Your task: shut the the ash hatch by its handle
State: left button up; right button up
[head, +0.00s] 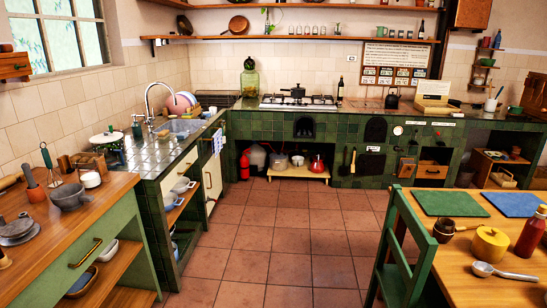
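The green-tiled hearth (340,130) runs along the back wall in the head view, far across the floor. It has a dark arched upper hatch (376,130) and a dark lower hatch (370,164) below it, to the right of the middle. A smaller arched opening (304,127) sits further left. I cannot tell for sure which of these is the ash hatch. The hatches are too small and dark to show how far they stand open, and no handle is clear. Neither of my grippers is in view.
The tiled floor (285,240) is free between me and the hearth. A wooden counter (110,200) stands at the left, and a table (450,260) with a green chair (400,265) at the right. A low shelf (298,172) with pots stands under the hearth.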

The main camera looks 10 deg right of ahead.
aim_at(368, 164)
jog(key=i+z, duration=0.15)
jog(key=i, duration=1.05)
jog(key=i+z, duration=0.15)
jog(key=i, duration=1)
jog(key=i+z, duration=0.2)
jog(key=i, duration=0.4)
jog(key=i+z, duration=0.2)
jog(key=i, duration=0.35)
jog(key=i+j+z, duration=0.15)
jog(key=i, duration=0.45)
jog(key=i+j+z, duration=0.2)
jog(key=i, duration=0.35)
jog(key=i+l+z, duration=0.25)
jog(key=i+z, duration=0.15)
jog(key=i+l+z, duration=0.1)
jog(key=i+z, duration=0.7)
jog(key=i+j+z, duration=0.2)
jog(key=i+z, duration=0.2)
jog(key=i+j+z, duration=0.3)
jog(key=i+z, duration=0.15)
jog(key=i+l+u, duration=0.2)
jog(key=i+u, duration=0.2)
jog(key=i+l+u, duration=0.35)
jog(key=i, duration=0.15)
